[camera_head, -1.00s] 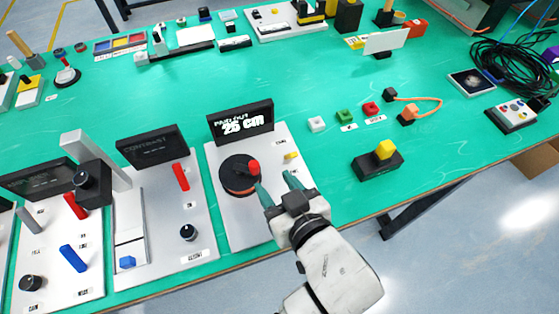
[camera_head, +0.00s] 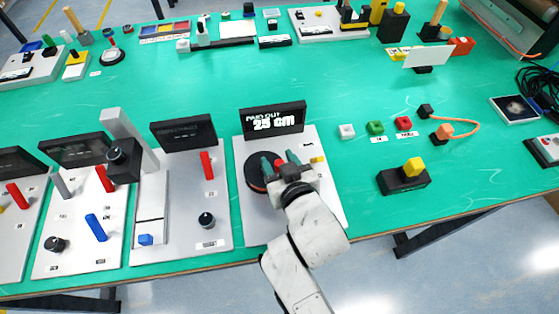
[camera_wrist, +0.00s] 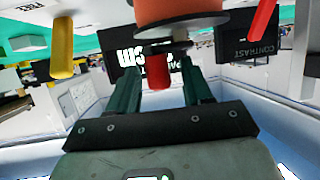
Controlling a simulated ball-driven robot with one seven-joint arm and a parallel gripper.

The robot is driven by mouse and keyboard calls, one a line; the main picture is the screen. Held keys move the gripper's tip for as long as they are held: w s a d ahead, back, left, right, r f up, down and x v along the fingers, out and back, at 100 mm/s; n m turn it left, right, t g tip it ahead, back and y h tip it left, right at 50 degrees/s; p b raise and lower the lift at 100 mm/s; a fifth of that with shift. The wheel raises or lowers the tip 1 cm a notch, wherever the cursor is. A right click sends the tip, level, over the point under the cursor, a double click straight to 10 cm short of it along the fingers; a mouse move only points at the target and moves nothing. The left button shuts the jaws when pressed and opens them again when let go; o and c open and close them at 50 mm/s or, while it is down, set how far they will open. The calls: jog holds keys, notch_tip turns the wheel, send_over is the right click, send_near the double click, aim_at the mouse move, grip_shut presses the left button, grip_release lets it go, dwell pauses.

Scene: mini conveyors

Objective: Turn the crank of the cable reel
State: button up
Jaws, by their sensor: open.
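The cable reel (camera_head: 253,181) is a dark round disc on a white panel (camera_head: 259,226), partly hidden behind my gripper. Its red crank handle (camera_head: 281,161) shows between my green fingers. The display (camera_head: 273,119) behind it reads "PAID OUT 25 cm". My gripper (camera_head: 278,162) is open at the reel's right side, one finger on each side of the handle. In the wrist view the red handle (camera_wrist: 158,72) stands between the spread fingers (camera_wrist: 160,85), with visible gaps on both sides. The orange reel drum (camera_wrist: 180,12) is above it.
A yellow lever (camera_head: 318,160) sits on the same panel, right of my gripper. The contrast panel with a red slider (camera_head: 207,165) and a black knob (camera_head: 206,220) stands to the left. A black box with a yellow knob (camera_head: 413,166) is to the right. Green table is clear behind the display.

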grip_shut()
dwell(0.4)
jog(key=shift+f, duration=0.15)
jog(key=shift+s+a+f+m+h+b, duration=0.15)
jog(key=shift+s+m+h+b, duration=0.1)
jog(key=shift+m+h+b, duration=0.55)
jog(key=shift+s+a+m+t+h+b, duration=0.15)
jog(key=shift+m+t+h+b, duration=0.2)
jog(key=shift+h+b, duration=0.4)
jog(key=shift+s+r+m+h+b, duration=0.15)
jog(key=shift+r+m+h+b, duration=0.05)
jog(key=shift+m+h+b, duration=0.2)
